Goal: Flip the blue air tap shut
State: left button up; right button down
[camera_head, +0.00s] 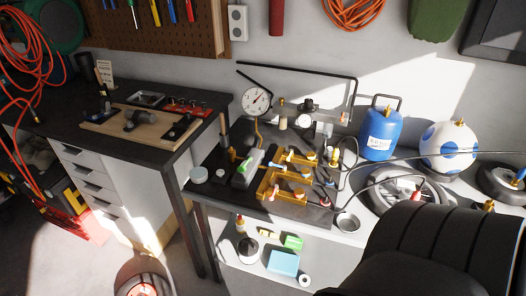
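A brass manifold (268,187) with several small taps and fittings lies on a dark mat on the bench, in the middle of the head view. A small light-blue part (278,171) shows among its branches, and another bluish part sits near its right end. They are too small to tell which is the blue air tap, or how its lever is turned. Neither gripper shows in this view. A large black ribbed shape at the lower right covers part of the bench.
A pressure gauge (256,101) stands behind the manifold, with black hoses to its right. A blue gas bottle (381,134), a white-and-blue ball-shaped tank (448,147) and a wheel (385,203) stand at right. A small round dish (347,222) sits at the front edge.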

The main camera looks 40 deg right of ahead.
aim_at(284, 167)
jog(key=i+z, duration=0.1)
jog(key=z, duration=0.6)
jog(key=i+z, duration=0.15)
jog(key=z, duration=0.2)
